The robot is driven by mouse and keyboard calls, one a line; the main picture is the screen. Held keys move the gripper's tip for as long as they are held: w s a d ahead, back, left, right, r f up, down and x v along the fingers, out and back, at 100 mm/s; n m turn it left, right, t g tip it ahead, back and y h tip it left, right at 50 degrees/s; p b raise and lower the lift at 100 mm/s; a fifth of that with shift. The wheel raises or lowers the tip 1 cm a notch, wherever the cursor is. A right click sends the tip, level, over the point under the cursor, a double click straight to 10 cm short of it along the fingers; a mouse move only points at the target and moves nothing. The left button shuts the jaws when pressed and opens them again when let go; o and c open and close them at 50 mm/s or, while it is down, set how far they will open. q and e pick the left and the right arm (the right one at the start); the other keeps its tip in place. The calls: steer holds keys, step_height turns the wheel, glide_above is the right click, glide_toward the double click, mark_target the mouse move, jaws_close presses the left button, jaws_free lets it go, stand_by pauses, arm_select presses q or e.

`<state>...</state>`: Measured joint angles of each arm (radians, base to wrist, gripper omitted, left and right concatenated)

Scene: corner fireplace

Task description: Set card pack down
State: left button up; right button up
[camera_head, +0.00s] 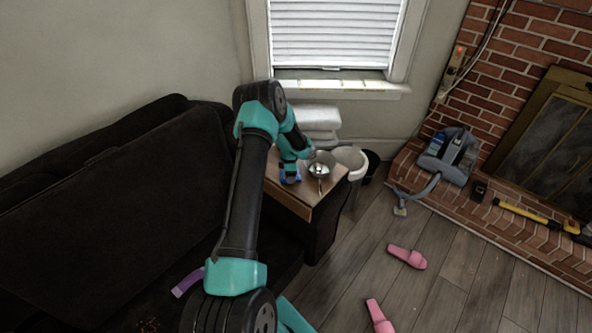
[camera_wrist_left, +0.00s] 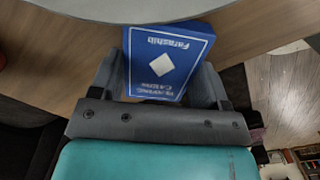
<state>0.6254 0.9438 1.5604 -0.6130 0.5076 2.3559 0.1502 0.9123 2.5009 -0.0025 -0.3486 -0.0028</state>
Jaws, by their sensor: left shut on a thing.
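The card pack (camera_wrist_left: 170,58) is a blue box with white lettering and a white diamond. In the left wrist view it sits between the two fingers of my left gripper (camera_wrist_left: 165,85), which is shut on it. In the head view the blue pack (camera_head: 284,178) shows under my left gripper (camera_head: 291,176), over the small wooden side table (camera_head: 291,199). The table top (camera_wrist_left: 60,40) lies behind the pack in the wrist view. I cannot tell whether the pack touches it. My right gripper is out of view.
A metal bowl-like item (camera_head: 319,171) stands on the table just right of the gripper. A pale bin (camera_head: 351,159) is beyond the table's right side. A dark sofa (camera_head: 110,220) is to the left, and pink slippers (camera_head: 407,257) lie on the floor.

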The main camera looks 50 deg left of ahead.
arm_select(q)
steer(key=shift+w+a, duration=0.2)
steer(key=shift+w, duration=1.8)
steer(key=shift+s+f, duration=0.1)
steer(key=shift+f, duration=0.2)
steer(key=o, duration=0.9)
steer(key=shift+f, duration=0.1)
steer(key=shift+o, duration=0.2)
step_height(320, 180, up, 12)
